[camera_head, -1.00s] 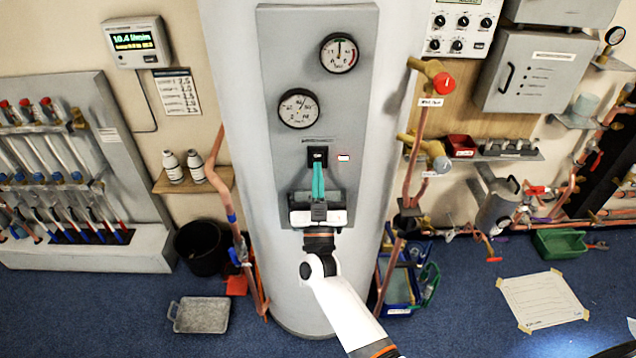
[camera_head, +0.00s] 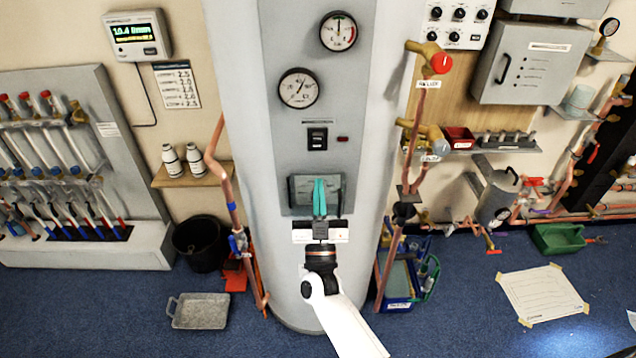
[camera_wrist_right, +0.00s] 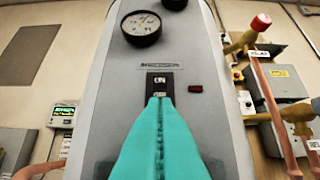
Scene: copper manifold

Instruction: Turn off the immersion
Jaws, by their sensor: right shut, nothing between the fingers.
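The immersion switch (camera_head: 317,139) is a black rocker on the grey panel of the tall cylinder, below the two round gauges. A small indicator (camera_head: 343,139) to its right is dark red and unlit. My right gripper (camera_head: 319,182) has its teal fingers shut together and empty, below the switch and apart from it in the head view. In the right wrist view the switch (camera_wrist_right: 160,84) shows just beyond the teal fingertips (camera_wrist_right: 159,100), which hide its lower edge; the dark red indicator (camera_wrist_right: 195,89) is beside it. My left gripper is not in view.
Copper pipes with a red-knobbed valve (camera_head: 440,63) stand right of the cylinder. Another copper pipe (camera_head: 226,185) rises on its left. A shelf with two white bottles (camera_head: 171,158) is further left. The space directly before the panel is free apart from my arm.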

